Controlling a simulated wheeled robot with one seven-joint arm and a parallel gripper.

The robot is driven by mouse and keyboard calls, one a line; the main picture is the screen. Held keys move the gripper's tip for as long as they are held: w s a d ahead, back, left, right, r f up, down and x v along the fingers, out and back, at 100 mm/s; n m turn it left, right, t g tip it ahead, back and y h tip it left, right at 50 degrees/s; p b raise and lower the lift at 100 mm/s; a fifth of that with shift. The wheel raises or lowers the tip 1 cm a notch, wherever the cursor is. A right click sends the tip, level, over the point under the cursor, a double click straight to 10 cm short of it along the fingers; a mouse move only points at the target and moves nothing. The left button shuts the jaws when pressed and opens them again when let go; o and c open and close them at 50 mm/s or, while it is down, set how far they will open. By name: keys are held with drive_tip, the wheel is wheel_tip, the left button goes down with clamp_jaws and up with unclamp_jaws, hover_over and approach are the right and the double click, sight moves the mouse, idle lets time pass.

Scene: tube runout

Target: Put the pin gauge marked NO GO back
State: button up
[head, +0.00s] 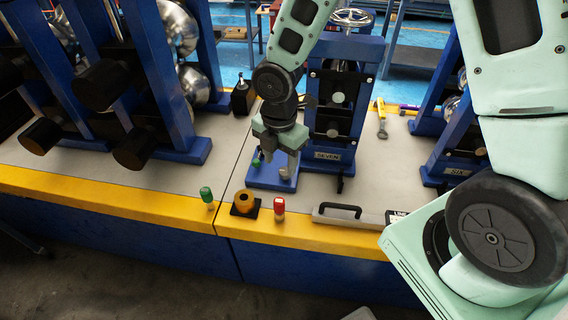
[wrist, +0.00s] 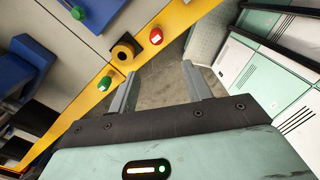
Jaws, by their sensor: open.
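A red-capped pin gauge (head: 279,207) with a pale label stands on the yellow front strip of the bench. It also shows in the wrist view (wrist: 156,36). A green-capped pin gauge (head: 207,197) stands further left, also in the wrist view (wrist: 104,83). The lettering on both is too small to read. Between them is an orange-brown ring (head: 244,203) on a black base, also in the wrist view (wrist: 124,50). My gripper (head: 273,160) is open and empty above a blue base plate, behind these pieces. Its two fingers (wrist: 159,82) are spread apart in the wrist view.
A blue stand (head: 340,100) rises beside my gripper. A grey bar with a black handle (head: 345,214) lies right of the red gauge. A yellow-handled tool (head: 381,115) lies further back.

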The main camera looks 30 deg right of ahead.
drive_tip(key=s+a+r+m, duration=0.3)
drive_tip(key=s+r+m, duration=0.4)
drive_tip(key=s+m, duration=0.1)
drive_tip(key=s+a+r+m, duration=0.3)
drive_tip(key=s+r+m, duration=0.4)
drive_tip(key=s, duration=0.4)
drive_tip(key=shift+a+m+y, duration=0.25)
drive_tip(key=shift+m+y, duration=0.05)
drive_tip(key=shift+m, duration=0.1)
